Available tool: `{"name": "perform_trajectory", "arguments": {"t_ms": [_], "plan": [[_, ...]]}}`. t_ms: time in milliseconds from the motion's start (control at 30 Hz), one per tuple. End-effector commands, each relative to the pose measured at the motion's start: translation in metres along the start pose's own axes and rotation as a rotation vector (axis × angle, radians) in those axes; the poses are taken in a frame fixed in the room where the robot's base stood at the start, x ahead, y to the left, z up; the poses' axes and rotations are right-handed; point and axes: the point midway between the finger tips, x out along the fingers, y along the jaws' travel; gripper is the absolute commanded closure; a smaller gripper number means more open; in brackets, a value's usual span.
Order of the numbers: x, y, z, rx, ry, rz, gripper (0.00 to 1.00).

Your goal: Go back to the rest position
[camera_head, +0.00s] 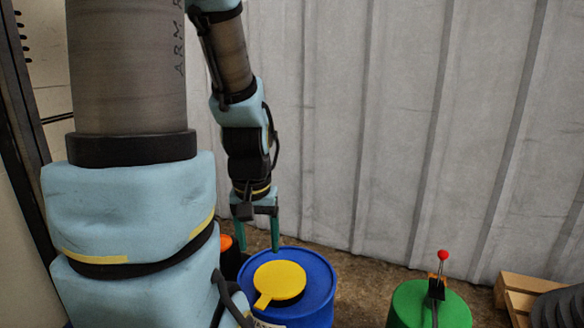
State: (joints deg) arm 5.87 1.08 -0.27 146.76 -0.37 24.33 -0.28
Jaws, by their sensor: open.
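My gripper (256,232) hangs from my arm left of the picture's middle, with its fingers pointing down. Its two green fingers are apart, and nothing shows between them. It is just behind or above the back left rim of a blue drum (320,293); I cannot tell whether a finger touches the rim. A yellow round lid with a handle (281,280) sits on top of the drum. My large upper arm covers much of the left side.
A green drum (432,308) carrying a lever with a red knob (442,255) stands at the lower right. A wooden pallet (516,298) is at the right edge. An orange-topped dark object (226,243) stands partly hidden behind my arm. A corrugated grey wall (390,120) closes the back.

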Motion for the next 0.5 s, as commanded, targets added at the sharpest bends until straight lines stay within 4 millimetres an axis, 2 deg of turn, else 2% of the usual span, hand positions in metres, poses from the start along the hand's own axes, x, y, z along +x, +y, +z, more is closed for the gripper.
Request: {"name": "perform_trajectory", "arguments": {"t_ms": [33, 267, 500], "plan": [[-0.020, 0.000, -0.003, 0.001, 0.001, 0.000, 0.31], [-0.077, 0.001, -0.011, 0.002, 0.002, 0.000, 0.31], [-0.152, 0.001, -0.022, 0.003, 0.002, 0.000, 0.31]]}}
